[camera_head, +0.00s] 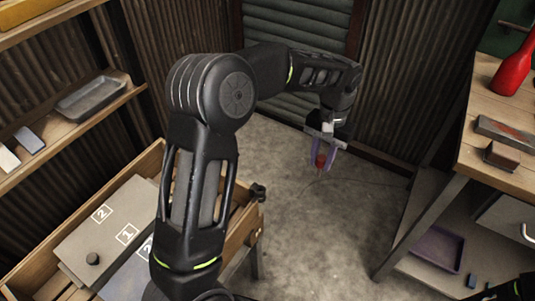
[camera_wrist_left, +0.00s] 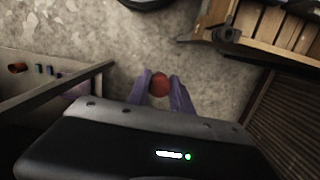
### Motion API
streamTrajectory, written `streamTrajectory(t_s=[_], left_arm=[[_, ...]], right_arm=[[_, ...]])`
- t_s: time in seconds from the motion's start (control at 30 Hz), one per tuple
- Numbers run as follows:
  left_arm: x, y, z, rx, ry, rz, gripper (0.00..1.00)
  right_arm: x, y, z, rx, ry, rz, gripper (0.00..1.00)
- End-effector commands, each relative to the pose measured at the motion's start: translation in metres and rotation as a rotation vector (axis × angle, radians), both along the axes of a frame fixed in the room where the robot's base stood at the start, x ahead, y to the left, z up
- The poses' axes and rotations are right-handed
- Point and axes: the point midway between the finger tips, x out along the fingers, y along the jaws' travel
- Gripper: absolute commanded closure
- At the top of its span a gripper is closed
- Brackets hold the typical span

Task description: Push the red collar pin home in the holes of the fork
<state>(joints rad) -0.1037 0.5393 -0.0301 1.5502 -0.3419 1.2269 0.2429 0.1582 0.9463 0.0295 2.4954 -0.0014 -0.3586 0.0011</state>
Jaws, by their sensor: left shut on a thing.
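The red collar pin (camera_head: 321,160) is between the purple fingers of my left gripper (camera_head: 322,164), over bare floor with its thin end pointing down. In the left wrist view its round red top (camera_wrist_left: 159,84) shows between the fingertips (camera_wrist_left: 160,88), which are shut on it. A dark metal fitting (camera_head: 258,191) sits on the corner of the wooden bench, left of the gripper and apart from it. It also shows in the left wrist view (camera_wrist_left: 227,36). It may be the fork; its holes are too small to tell.
The wooden bench (camera_head: 151,160) holds a grey panel with number labels (camera_head: 120,222). A shelf (camera_head: 75,125) stands at left. A workbench (camera_head: 466,152) at right carries a red bottle-shaped thing (camera_head: 513,70) and blocks. The concrete floor (camera_head: 310,235) between is clear.

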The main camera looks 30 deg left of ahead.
Motion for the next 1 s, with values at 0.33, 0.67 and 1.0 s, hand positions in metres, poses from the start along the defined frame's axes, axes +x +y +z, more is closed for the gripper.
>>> streamTrajectory(t_s=[0.33, 0.67, 1.0], left_arm=[[-0.006, 0.014, 0.008, 0.003, -0.007, 0.140, 1.00], [-0.054, 0.084, 0.033, 0.011, -0.021, 1.031, 1.00], [-0.103, 0.122, 0.041, 0.000, -0.002, 1.760, 1.00]], right_arm=[[-0.001, 0.000, 0.017, -0.002, 0.003, -0.001, 0.43], [-0.006, -0.002, 0.093, -0.010, 0.018, -0.003, 0.29], [-0.010, -0.004, 0.133, -0.017, 0.031, -0.006, 0.29]])
